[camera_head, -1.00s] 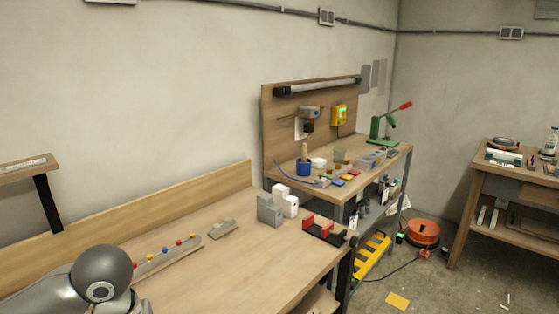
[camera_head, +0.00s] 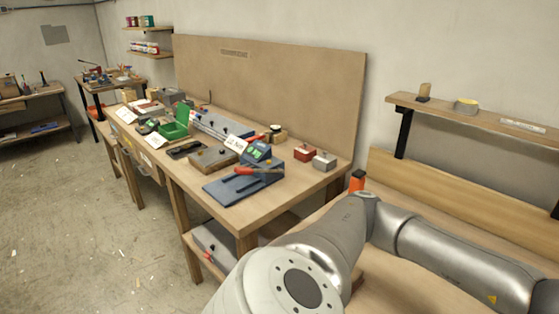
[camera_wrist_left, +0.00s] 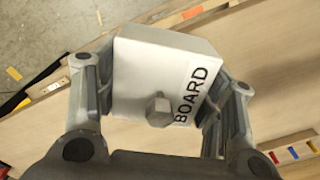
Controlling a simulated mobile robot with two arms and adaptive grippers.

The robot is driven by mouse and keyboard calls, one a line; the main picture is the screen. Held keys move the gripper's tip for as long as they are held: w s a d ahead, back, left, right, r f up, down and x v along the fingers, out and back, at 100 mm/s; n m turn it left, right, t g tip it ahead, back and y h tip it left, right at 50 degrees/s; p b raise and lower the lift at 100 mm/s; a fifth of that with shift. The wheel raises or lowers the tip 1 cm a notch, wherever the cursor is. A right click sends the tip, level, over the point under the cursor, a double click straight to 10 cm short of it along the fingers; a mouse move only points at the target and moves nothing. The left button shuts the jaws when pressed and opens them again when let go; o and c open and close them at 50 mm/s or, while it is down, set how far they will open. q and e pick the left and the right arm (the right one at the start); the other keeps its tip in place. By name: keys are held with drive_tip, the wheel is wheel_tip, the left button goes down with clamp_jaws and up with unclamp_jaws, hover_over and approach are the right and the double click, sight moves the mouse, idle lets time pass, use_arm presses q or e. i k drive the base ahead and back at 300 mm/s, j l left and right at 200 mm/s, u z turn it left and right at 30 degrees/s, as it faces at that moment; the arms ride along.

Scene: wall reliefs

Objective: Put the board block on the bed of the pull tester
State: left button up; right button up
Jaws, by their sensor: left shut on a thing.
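In the left wrist view my left gripper (camera_wrist_left: 165,82) is shut on the board block (camera_wrist_left: 150,65), a white block with BOARD in black letters and a grey knob on the face towards me. One finger lies against each side of it. The bench surface shows beyond and below. In the head view a blue device (camera_head: 257,153) with a small green display and a red-handled lever stands on the near end of a wooden bench. It looks like the pull tester; its flat blue base (camera_head: 228,190) shows no block on it. Neither gripper shows in the head view.
The bench also holds a green open box (camera_head: 177,124), a red block (camera_head: 304,153), a grey block (camera_head: 324,160) and a brown block (camera_head: 213,159). A tall wooden backboard (camera_head: 270,85) stands behind. The floor (camera_head: 80,210) to the left is mostly free.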

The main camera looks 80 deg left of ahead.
sight(221, 191)
drive_tip(key=u, duration=1.75)
